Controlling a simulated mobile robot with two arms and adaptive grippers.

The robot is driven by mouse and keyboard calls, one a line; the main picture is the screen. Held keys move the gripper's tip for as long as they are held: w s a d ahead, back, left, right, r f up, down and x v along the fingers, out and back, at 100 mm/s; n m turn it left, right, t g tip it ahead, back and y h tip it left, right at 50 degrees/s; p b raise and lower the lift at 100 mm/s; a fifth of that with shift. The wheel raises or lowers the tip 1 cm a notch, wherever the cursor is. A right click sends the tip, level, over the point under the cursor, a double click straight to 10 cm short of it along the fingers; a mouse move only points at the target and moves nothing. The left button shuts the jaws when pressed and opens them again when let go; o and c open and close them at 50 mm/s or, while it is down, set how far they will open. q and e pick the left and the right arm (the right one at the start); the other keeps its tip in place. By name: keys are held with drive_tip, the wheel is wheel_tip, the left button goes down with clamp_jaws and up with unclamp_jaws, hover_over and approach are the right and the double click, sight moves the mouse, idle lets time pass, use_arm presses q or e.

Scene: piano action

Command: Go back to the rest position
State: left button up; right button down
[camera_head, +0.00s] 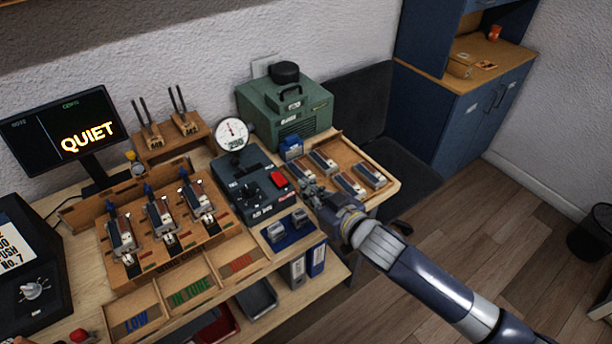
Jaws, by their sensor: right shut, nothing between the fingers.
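My right arm reaches in from the lower right. Its gripper (308,189) is shut and empty. In the picture it lies at the front left corner of a wooden tray (388,163) with several small grey-blue blocks, right of a dark test box (250,187) with a red button. I cannot tell whether the fingertips touch the bench. My left gripper does not show.
A wooden rack (160,221) with several key mechanisms stands left of the test box. Behind are a dial gauge (231,135), a green machine (286,104) and a screen (62,128) reading QUIET. Sorting bins (187,283) are in front. Open floor (500,230) lies right.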

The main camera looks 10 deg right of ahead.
drive_tip(key=s+d+f+m+g+h, duration=0.1)
drive_tip(key=s+d+f+g+h, duration=0.3)
drive_tip(key=s, duration=0.6)
drive_tip(key=s+d+f+m+g+h, duration=0.1)
drive_tip(key=s+d+f+g, duration=0.3)
drive_tip(key=s, duration=0.6)
drive_tip(key=s+d+f+m+g+h, duration=0.2)
drive_tip(key=s+d, duration=0.4)
drive_tip(key=s, duration=0.5)
wheel_tip(320, 180, down, 29)
drive_tip(key=s+b, duration=0.1)
drive_tip(key=b, duration=0.1)
drive_tip(key=s+d+f+g+b, duration=0.1)
drive_tip(key=s+d+f+g, duration=0.1)
drive_tip(key=s+f, duration=1.4)
drive_tip(key=shift+s+d+f+n, duration=0.3)
drive_tip(key=shift+f+n, duration=0.1)
